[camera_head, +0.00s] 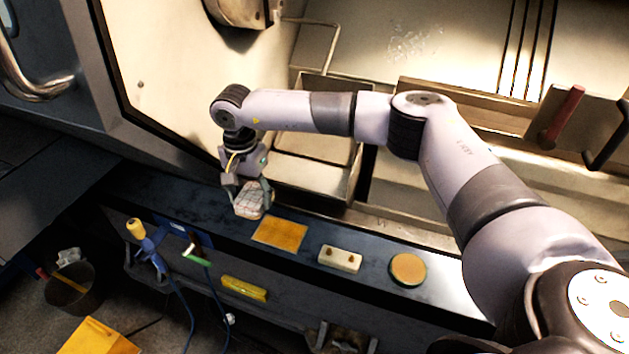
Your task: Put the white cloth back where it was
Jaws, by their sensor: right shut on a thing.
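The white cloth (249,203) is a small, crumpled, pale piece with faint lines on it. It is between the fingers of my right gripper (247,192), which is shut on it and points down. The cloth is at or just above the dark ledge (333,227) along the front of the machine. I cannot tell whether it touches the ledge. The fingers hide parts of its sides. My left gripper is not in view.
An orange square pad (280,234) lies right of the cloth. Further right are a pale block (339,258) with two knobs and a round orange-topped piece (408,269). A blue tool (150,246) and a bin (70,289) are lower left. A metal tray (312,170) is behind.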

